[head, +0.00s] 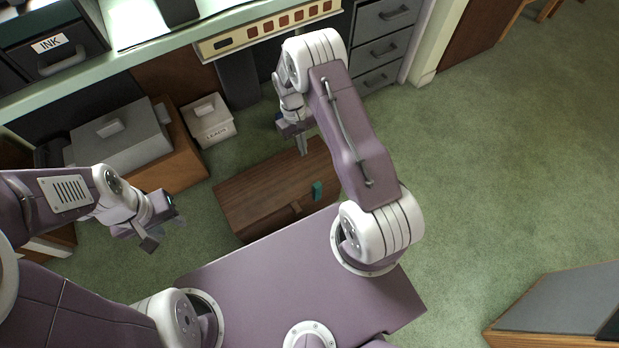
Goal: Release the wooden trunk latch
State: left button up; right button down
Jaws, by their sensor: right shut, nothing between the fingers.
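The wooden trunk (250,190) is a brown box on the green carpet, in the middle of the head view. A small teal piece (317,190), which looks like the latch, sits near its right front side. A brown protruding piece (296,209) is just left of it. My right gripper (303,150) is shut and empty, pointing down over the trunk's far right part, apart from the teal piece. I cannot tell if it touches the trunk. My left gripper (165,236) is open and empty, left of the trunk. My base hides part of the trunk's near side.
A white box marked LEADS (208,122) stands behind the trunk. A grey case (118,140) rests on a wooden cabinet (185,165) at left. A desk (160,38) with an INK box (50,50) runs along the back. Carpet at right is clear up to a grey-topped piece (570,300).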

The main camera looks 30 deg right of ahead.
aim_at(316, 191)
jog(key=shift+w+f, duration=0.1)
jog(key=b+x, duration=0.4)
jog(key=x, duration=0.5)
jog(key=shift+f+b, duration=0.3)
jog(key=shift+f, duration=0.05)
jog(key=s, duration=0.1)
jog(key=s+b, duration=0.1)
jog(key=s, duration=0.1)
jog(key=shift+s+d+f, duration=0.15)
jog(key=shift+s+f, duration=0.05)
jog(key=shift+s+r, duration=0.1)
jog(key=shift+s, duration=0.4)
